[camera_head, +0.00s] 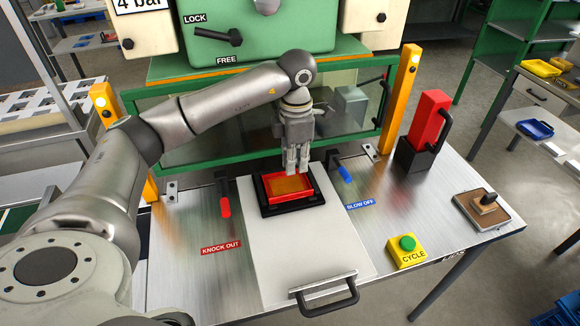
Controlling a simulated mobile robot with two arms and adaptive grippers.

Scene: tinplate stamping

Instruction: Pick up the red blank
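A red, shallow square piece with an orange-brown inside, which looks like the red blank (276,196), lies in a black square holder (264,211) on the light sliding plate. My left gripper (297,172) points down over the back edge of the red piece. Its fingers are close together, with their tips at or just above that edge. I cannot tell whether they touch or grip it. My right gripper is not in view.
A green press with a LOCK/FREE lever (218,37) stands behind, between yellow posts (401,98). A red block with a black handle (429,119) stands at right. A green CYCLE button (407,243) and a stamp-like knob (487,200) are on the metal table. The plate's front handle (329,299) is clear.

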